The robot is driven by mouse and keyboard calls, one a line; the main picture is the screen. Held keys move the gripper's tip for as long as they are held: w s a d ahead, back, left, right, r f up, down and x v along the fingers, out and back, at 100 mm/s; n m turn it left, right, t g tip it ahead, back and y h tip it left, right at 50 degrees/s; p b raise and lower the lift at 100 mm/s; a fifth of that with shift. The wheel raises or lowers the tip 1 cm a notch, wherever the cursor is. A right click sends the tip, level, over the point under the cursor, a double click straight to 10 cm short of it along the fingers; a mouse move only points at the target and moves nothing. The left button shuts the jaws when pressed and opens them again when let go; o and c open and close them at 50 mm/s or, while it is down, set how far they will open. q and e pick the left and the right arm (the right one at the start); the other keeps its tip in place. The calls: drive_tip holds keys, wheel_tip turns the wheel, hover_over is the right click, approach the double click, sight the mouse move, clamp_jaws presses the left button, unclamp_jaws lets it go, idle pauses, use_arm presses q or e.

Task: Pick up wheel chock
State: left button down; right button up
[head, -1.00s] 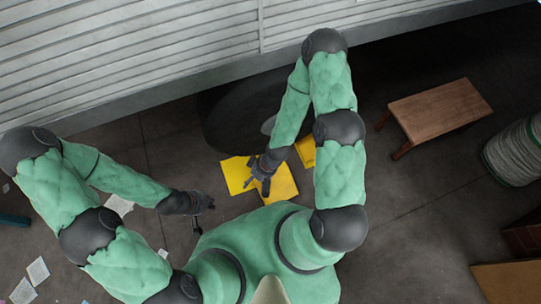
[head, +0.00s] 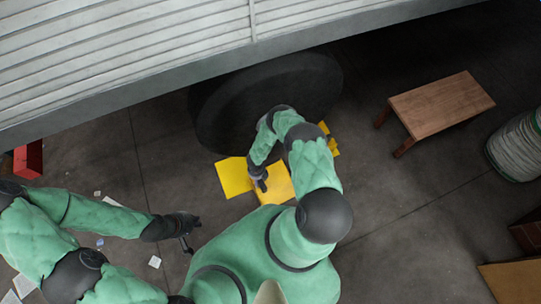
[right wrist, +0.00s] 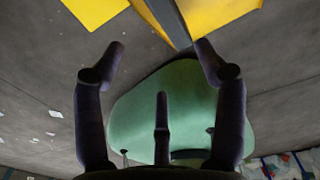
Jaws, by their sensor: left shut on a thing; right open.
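Yellow wheel chock pieces lie on the floor in front of the dark wheel: a left piece (head: 233,177), a middle piece (head: 276,186) and a part behind my right arm (head: 331,141). In the right wrist view, yellow surfaces show at the top left (right wrist: 95,9) and top right (right wrist: 220,12). My right gripper (head: 261,183) is over the middle piece; its fingers (right wrist: 160,60) are spread and empty. I cannot tell whether they touch the yellow. My left gripper (head: 189,228) is shut on a small dark object (head: 187,245), left of the chock.
The large dark wheel (head: 265,100) and the grey slatted vehicle side (head: 120,60) stand behind the chock. A wooden stool (head: 440,105) and a cable reel (head: 516,146) are at the right. A red box (head: 28,160) is at the far left. Papers litter the floor.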

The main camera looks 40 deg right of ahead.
sight(259, 182)
wheel_tip(259, 182, down, 6)
drive_tip(key=b, duration=0.3)
drive_tip(key=shift+d, duration=0.15)
drive_tip(key=f+b, duration=0.2)
drive_tip(key=f, duration=0.1)
drive_tip(key=f+b, duration=0.1)
drive_tip(key=shift+w+d+f, duration=0.1)
drive_tip(key=shift+d+f, duration=0.05)
drive_tip(key=shift+d, duration=0.2)
drive_tip(key=shift+f, duration=0.3)
drive_tip(key=shift+f, duration=0.25)
clamp_jaws()
